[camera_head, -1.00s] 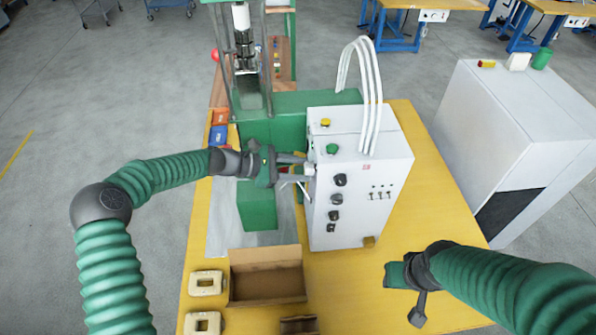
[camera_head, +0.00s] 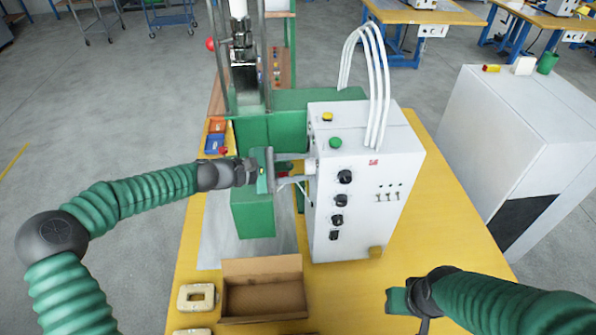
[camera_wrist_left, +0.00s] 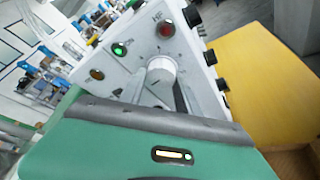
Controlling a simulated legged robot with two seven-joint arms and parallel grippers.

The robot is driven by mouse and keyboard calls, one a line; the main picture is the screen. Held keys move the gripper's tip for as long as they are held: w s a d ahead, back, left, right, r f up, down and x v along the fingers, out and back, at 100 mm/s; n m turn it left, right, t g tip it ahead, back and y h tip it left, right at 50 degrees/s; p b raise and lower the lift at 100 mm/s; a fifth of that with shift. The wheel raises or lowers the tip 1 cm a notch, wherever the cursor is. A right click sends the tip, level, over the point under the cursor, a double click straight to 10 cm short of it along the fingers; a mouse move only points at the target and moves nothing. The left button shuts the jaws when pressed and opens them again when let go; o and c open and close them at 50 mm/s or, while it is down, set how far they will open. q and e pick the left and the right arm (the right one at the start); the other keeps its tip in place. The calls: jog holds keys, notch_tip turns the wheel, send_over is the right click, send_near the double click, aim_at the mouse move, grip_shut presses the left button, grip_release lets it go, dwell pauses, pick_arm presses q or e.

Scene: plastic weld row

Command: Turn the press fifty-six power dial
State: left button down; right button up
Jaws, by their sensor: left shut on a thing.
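The press's white control box (camera_head: 345,220) stands on the yellow table, with a small red number on its front. The power dial is a pale round knob (camera_wrist_left: 162,70) with a scale around it on the box's side panel. In the head view this panel is on the left and the knob (camera_head: 309,167) is mostly hidden. My left gripper (camera_head: 300,178) reaches in from the left and is shut on the dial, its fingers at the knob in the wrist view. My right gripper (camera_head: 398,300) hangs over the table's right part, away from the box; its fingers are unclear.
Black knobs (camera_head: 337,220) and small switches are on the box's front. A green press (camera_head: 253,215) stands close left of it. A cardboard box (camera_head: 262,290) and a cream frame-shaped part (camera_head: 197,297) lie in front. A white cabinet (camera_head: 520,130) stands right.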

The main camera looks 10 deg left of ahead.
pick_arm(q)
jog(key=shift+d+r, duration=0.1)
jog(key=shift+r, duration=0.15)
jog(key=c, duration=1.1)
grip_release()
jog(key=shift+o, duration=1.1)
jog(key=shift+d+f, duration=0.1)
jog(key=b+v, duration=0.3)
jog(key=v, duration=1.3)
jog(key=shift+s+a, duration=0.2)
jog(key=shift+a, duration=0.15)
